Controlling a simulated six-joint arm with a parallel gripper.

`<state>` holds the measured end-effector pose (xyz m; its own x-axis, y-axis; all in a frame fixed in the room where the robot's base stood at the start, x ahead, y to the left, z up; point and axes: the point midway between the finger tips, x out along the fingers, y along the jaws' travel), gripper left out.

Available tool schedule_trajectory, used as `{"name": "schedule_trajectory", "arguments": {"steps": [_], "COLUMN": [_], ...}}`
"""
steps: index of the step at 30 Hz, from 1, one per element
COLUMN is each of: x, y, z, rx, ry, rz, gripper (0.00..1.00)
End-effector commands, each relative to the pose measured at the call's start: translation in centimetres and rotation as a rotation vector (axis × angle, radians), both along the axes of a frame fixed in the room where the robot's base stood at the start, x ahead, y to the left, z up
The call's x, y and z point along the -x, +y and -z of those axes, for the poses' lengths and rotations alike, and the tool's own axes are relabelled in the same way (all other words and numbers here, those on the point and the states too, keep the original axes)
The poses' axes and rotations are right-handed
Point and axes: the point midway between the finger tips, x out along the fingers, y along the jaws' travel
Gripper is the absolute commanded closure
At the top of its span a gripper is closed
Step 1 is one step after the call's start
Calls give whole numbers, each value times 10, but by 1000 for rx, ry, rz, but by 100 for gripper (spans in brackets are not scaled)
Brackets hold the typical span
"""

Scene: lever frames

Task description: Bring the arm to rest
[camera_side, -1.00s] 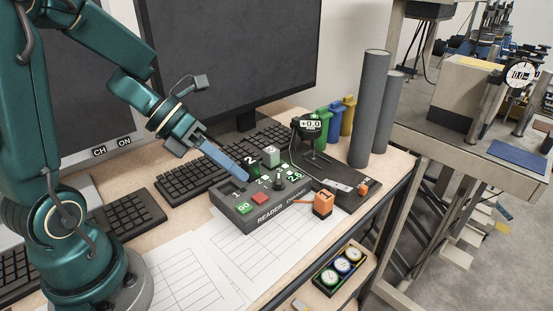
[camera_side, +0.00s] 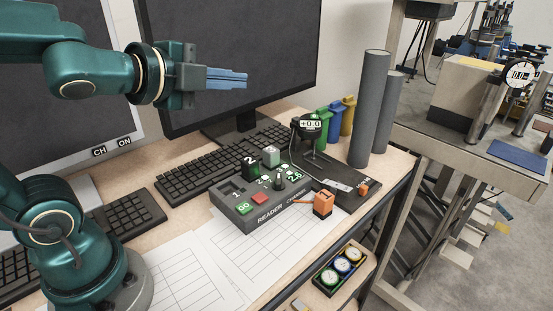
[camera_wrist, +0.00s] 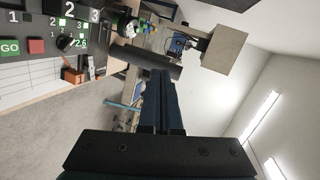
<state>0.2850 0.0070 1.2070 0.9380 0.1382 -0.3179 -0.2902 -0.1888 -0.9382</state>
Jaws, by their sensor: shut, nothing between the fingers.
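My gripper (camera_side: 245,79) is raised in front of the dark monitor, well above the desk, and points level to the right. Its blue fingers are closed together with nothing between them. They also show in the wrist view (camera_wrist: 166,75), pointing out over the room. The reader charger box (camera_side: 265,212) stands on the desk below and is not touched. It carries a green GO button (camera_side: 242,209), a red button (camera_side: 260,199) and blocks marked 2 (camera_side: 250,165) and 3 (camera_side: 271,156).
A dial gauge stand (camera_side: 311,128) and two tall grey cylinders (camera_side: 369,110) stand right of the box. The monitor (camera_side: 235,60) is behind my gripper. Keyboards (camera_side: 187,180) and paper sheets (camera_side: 190,275) lie on the desk. Air around the gripper's right side is free.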

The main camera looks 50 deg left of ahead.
Motion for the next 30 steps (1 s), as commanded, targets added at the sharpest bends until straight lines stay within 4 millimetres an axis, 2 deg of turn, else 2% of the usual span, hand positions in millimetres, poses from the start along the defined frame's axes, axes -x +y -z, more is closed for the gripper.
{"name": "schedule_trajectory", "arguments": {"steps": [3,6,9,12,16,30], "x": [33,64,93,115,128,128], "y": [0,-12,-29,-43,-48,-48], "z": [26,54,78,94,100,100], "rx": [387,693,930,1071,1138,1139], "ry": [101,231,372,485,540,540], "rz": [-226,-411,-582,-716,-807,-810], "gripper": [100,100,100,100,100,100]}}
